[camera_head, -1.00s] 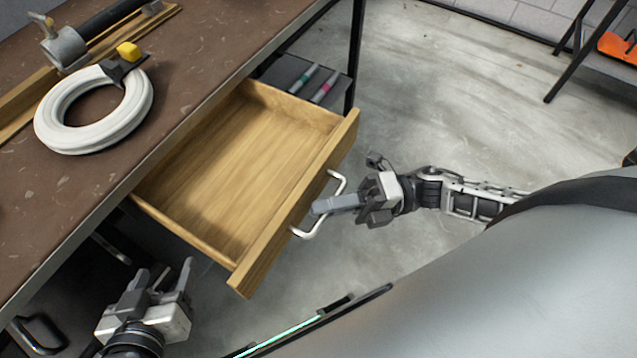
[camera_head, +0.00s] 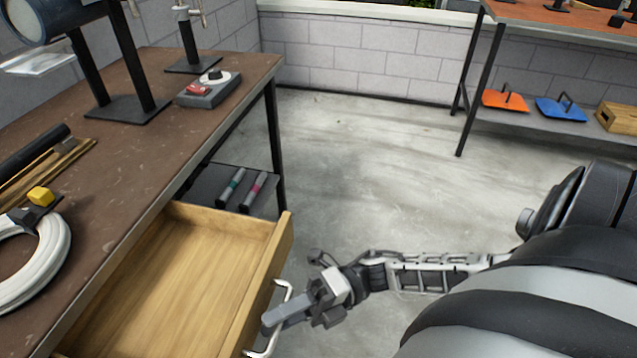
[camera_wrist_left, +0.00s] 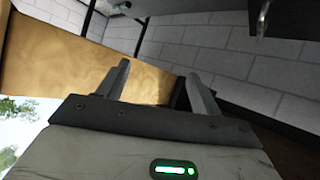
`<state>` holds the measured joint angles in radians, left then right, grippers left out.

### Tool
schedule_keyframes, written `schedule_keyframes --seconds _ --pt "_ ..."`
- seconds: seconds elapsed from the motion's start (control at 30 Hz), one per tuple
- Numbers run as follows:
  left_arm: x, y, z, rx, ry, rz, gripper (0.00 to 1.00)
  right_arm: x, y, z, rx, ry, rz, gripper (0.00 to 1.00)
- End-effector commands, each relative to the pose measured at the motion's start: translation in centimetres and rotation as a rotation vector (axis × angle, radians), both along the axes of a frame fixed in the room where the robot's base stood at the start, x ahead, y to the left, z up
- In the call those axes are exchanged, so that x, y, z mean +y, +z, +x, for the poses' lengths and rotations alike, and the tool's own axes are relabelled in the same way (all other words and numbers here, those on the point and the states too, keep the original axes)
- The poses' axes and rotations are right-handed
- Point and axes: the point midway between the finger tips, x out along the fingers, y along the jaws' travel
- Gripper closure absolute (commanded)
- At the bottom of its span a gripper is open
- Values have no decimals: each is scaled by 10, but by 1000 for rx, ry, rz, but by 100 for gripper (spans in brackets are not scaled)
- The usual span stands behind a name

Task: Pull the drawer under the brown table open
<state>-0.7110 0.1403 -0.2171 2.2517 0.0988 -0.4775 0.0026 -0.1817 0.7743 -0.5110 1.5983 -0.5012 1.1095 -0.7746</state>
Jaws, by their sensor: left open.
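The drawer (camera_head: 165,275) under the brown table (camera_head: 120,165) stands well open, its wooden inside empty. Its light metal handle (camera_head: 287,287) is on the front panel (camera_head: 262,275). My right gripper (camera_head: 272,321) is at the handle, its fingers reaching across the bar. From above one finger hides the other, so its grip is unclear. My left gripper is outside the head view; in the left wrist view its fingers (camera_wrist_left: 160,87) are apart with nothing between them. A wooden panel (camera_wrist_left: 70,60), seemingly part of the drawer, shows beyond them.
A white ring (camera_head: 35,265) and a small control box (camera_head: 208,90) lie on the table. The floor (camera_head: 370,150) to the right is clear, up to a far table (camera_head: 555,25).

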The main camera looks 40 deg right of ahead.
Motion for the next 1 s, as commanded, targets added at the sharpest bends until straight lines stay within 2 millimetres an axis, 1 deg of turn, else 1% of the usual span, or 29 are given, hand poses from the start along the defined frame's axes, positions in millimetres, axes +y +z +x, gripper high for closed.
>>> schedule_keyframes --seconds 0.13,0.23,0.37,0.6,0.7,0.83,1.0 --pt "0 -2 0 1 0 -1 35 -7 -2 -1 2 -1 -3 67" --pt "0 -5 0 1 0 0 35 -21 -5 -4 4 -1 -3 67" --pt "0 -9 -1 1 -1 1 35 -50 -10 -10 4 -3 -6 67" --pt "-1 -13 -1 -10 -2 1 35 -107 -17 -20 2 -2 -5 67" --pt "-1 -14 -1 -13 -2 1 35 -127 -20 -24 2 -1 -5 67" --pt "-1 -12 -1 -21 -3 -1 35 -144 -21 -27 0 0 -2 67" --pt "-1 -12 -2 -21 -7 1 35 -155 -21 -29 -1 1 -1 67"
